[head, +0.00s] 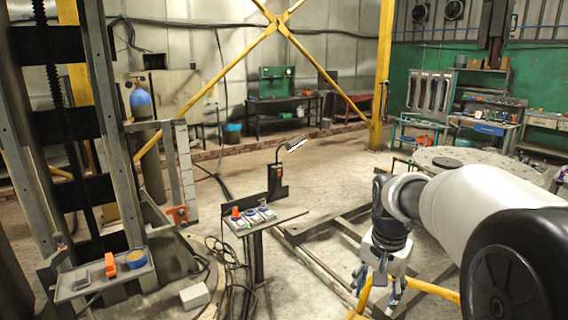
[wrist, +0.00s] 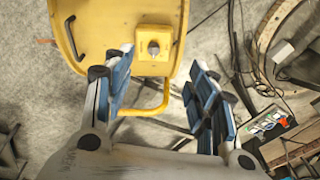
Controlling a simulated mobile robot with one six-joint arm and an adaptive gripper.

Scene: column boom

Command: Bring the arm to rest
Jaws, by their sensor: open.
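My gripper (head: 378,290) hangs fingers-down at the right of the head view, at the end of my arm with its white and black links. Its blue-padded fingers stand apart. In the wrist view my gripper (wrist: 160,60) shows both fingers spread with nothing between them. A yellow panel (wrist: 110,25) with a dark handle and a small box lies beyond the fingertips in that view. I see no contact with it. In the head view only yellow bars (head: 432,291) show near the gripper.
A small stand (head: 265,218) with red, blue and white items and a black gooseneck post is left of my arm. Farther left, a tray (head: 103,278) holds an orange item and a round cup. Metal floor frames (head: 320,262) lie below. Cables run over the floor by the stand.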

